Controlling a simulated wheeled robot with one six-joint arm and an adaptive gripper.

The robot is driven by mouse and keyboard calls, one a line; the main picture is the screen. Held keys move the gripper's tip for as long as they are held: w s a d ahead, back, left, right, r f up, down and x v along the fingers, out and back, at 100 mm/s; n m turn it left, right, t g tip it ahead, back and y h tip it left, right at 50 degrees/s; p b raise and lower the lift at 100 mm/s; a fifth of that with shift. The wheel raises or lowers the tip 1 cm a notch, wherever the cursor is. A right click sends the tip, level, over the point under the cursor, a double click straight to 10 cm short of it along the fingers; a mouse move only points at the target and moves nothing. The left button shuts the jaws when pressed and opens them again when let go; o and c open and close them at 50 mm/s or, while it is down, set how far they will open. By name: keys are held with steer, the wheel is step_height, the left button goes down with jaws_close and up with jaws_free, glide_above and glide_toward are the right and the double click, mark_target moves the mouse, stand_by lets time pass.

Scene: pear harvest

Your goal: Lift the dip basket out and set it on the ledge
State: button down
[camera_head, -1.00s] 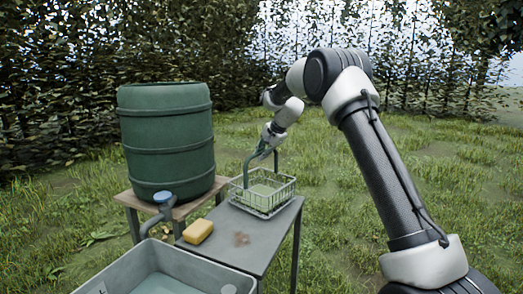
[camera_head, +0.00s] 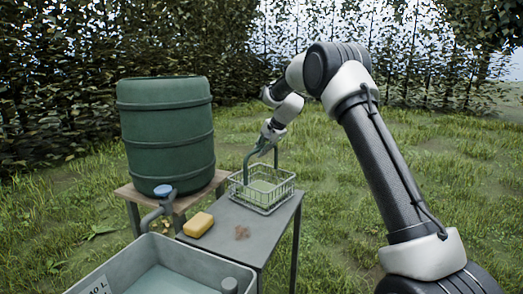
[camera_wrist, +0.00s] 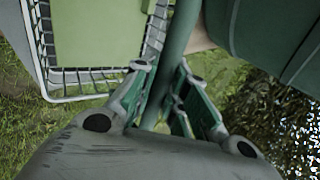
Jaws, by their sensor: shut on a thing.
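The dip basket (camera_head: 264,197) is a pale wire basket with a green base and a tall green handle. It is at the far end of the grey ledge (camera_head: 240,229) and looks to be resting on it. My gripper (camera_head: 265,146) is shut on the basket's handle, above the basket. In the wrist view, the fingers of my gripper (camera_wrist: 168,95) close on both sides of the green handle (camera_wrist: 178,45). The basket's wire rim (camera_wrist: 85,85) shows at the upper left there. The exact contact under the basket is hidden.
A grey basin (camera_head: 200,262) with pale liquid stands in front of the ledge. A yellow sponge (camera_head: 198,225) and a brown smudge (camera_head: 241,232) are on the ledge. A green barrel (camera_head: 167,135) with a blue-topped tap (camera_head: 163,191) stands on a wooden stand at left. Grass lies beyond.

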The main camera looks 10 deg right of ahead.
steer(key=c, duration=1.3)
jaws_free()
steer(key=shift+c, duration=0.2)
steer(key=v, duration=1.1)
steer(key=s+d+f+n+g+h, duration=0.1)
steer(key=s+d+f+n, duration=0.1)
steer(key=s, duration=0.4)
steer(key=s+d+f+n+g, duration=0.2)
steer(key=s+f+n, duration=0.1)
steer(key=s, duration=0.2)
steer(key=s+d+r+n+h, duration=0.1)
steer(key=s+d, duration=0.1)
steer(key=s, duration=1.1)
steer(key=s+d+r+n+t+h, duration=0.1)
steer(key=s+d+r+n, duration=0.1)
steer(key=s, duration=1.2)
steer(key=s+d+r+n+t+h, duration=0.1)
steer(key=s+d+r+n, duration=0.1)
steer(key=s, duration=1.1)
steer(key=shift+s+d+r, duration=0.25)
steer(key=shift+s+d, duration=0.15)
steer(key=shift+d, duration=0.25)
